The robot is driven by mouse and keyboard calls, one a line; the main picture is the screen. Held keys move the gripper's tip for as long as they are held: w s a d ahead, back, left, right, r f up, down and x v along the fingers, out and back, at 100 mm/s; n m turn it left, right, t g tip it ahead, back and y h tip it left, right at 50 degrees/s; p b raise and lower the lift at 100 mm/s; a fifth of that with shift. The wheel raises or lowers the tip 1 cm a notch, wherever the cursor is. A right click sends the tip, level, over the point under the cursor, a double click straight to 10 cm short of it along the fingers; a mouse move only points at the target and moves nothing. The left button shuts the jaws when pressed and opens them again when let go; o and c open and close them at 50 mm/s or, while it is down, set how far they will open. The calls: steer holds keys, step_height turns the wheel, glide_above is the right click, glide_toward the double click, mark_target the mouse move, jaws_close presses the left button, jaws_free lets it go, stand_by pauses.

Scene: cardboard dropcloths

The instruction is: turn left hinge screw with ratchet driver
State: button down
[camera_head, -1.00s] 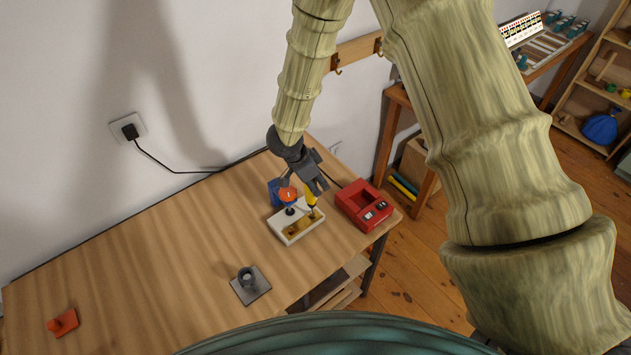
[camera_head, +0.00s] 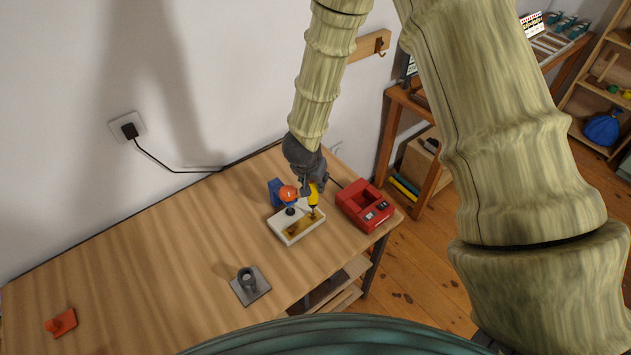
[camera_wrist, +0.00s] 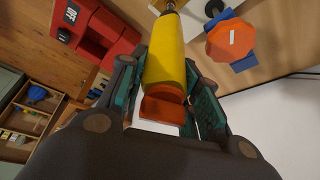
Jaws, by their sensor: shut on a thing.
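The yellow ratchet driver (camera_head: 313,197) stands roughly upright over the right end of a brass-coloured hinge plate (camera_head: 299,226) on a white block (camera_head: 290,239). Whether its tip sits in a screw is too small to tell. My gripper (camera_head: 312,184) is above the block and shut on the driver. In the wrist view the yellow handle (camera_wrist: 165,55), with its red-orange end, lies between the teal finger pads of my gripper (camera_wrist: 165,95). The hinge screws cannot be made out.
An orange-topped knob (camera_head: 288,193) stands close left of the driver, with a blue block (camera_head: 275,188) behind it. A red charger-like box (camera_head: 365,207) is to the right. A grey holder (camera_head: 250,284) and an orange piece (camera_head: 61,322) lie on the otherwise clear left table.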

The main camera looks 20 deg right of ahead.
steer(key=n+y, duration=0.1)
steer(key=n, duration=0.1)
steer(key=n+b, duration=0.1)
steer(key=n, duration=0.2)
steer(key=shift+w+f+t+y, duration=0.1)
steer(key=shift+t+y, duration=0.3)
steer(key=shift+a+f, duration=0.15)
stand_by(0.4)
steer(key=shift+s+r+m+h+p, duration=0.2)
steer(key=shift+r+m+h+p, duration=0.1)
steer(key=shift+m+p, duration=0.45)
steer(key=shift+f+m+p, duration=0.1)
steer(key=shift+m+p, duration=0.35)
steer(key=shift+p, duration=0.1)
steer(key=shift+f+m+h, duration=0.3)
steer(key=shift+m, duration=0.1)
steer(key=shift+s+m+g+h, duration=0.15)
steer(key=shift+m+g+h, duration=0.2)
steer(key=shift+m, duration=0.8)
steer(key=shift+s+m+g+h, duration=0.1)
steer(key=shift+m+g+h, duration=0.2)
steer(key=shift+m, duration=0.85)
steer(key=shift+s+d+m+g+h, duration=0.2)
steer(key=shift+m+g, duration=0.3)
steer(key=shift+m, duration=0.75)
steer(key=shift+w+d+m+g+h, duration=0.1)
steer(key=shift+m+g+h, duration=0.25)
steer(key=shift+m, duration=0.9)
